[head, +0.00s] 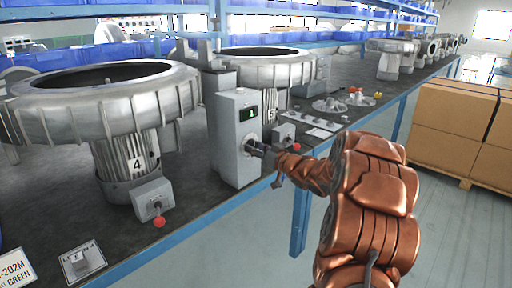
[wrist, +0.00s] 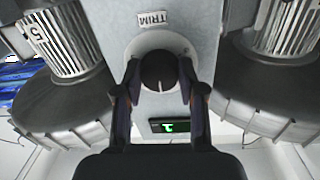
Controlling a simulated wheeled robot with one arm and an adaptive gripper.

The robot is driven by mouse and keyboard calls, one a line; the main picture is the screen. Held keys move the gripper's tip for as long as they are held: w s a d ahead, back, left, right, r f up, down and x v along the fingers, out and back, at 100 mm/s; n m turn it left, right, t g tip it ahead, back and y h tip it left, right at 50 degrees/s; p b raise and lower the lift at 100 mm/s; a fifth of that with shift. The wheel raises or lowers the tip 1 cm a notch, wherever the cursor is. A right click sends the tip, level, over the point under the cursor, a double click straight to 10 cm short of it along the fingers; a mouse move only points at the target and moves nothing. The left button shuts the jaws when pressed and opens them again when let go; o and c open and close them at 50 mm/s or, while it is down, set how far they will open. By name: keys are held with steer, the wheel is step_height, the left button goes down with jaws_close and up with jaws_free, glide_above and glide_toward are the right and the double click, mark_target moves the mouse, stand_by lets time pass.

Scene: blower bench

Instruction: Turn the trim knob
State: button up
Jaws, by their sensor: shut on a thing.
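The trim knob (wrist: 159,68) is a dark round knob on a pale round base, under a TRIM label (wrist: 152,18) in the wrist view. A small white mark on it points down in that view, towards the display. The knob sits on the front of a grey control box (head: 226,160). The box's green display (head: 248,113) seems to read 1; it also shows in the wrist view (wrist: 169,126). My gripper (wrist: 160,76) has a finger on each side of the knob and is shut on it. In the head view my gripper (head: 262,152) mostly hides the knob.
Large grey blowers stand on both sides of the box, one marked 4 (head: 138,165). A small switch box with a red knob (head: 159,221) is at the bench's front left. Loose metal parts (head: 329,105) lie farther along. Cardboard boxes (head: 455,130) stand at right, beyond open floor.

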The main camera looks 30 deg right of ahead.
steer(key=shift+r+p, duration=0.2)
steer(key=shift+p, duration=0.25)
steer(key=m+p, duration=0.1)
steer(key=p, duration=0.2)
steer(key=shift+a+r+m+p, duration=0.1)
steer(key=shift+r+m+p, duration=0.05)
steer(key=shift+m+p, duration=0.25)
steer(key=m+p, duration=0.2)
steer(key=p, duration=0.3)
steer(key=m+p, duration=0.2)
steer(key=p, duration=0.2)
steer(key=shift+g, duration=0.3)
steer(key=shift+m+p, duration=0.6)
steer(key=shift+p, duration=0.5)
steer(key=shift+f+p, duration=0.25)
steer(key=shift+p, duration=0.05)
steer(key=o, duration=1.1)
steer(key=shift+o, duration=0.2)
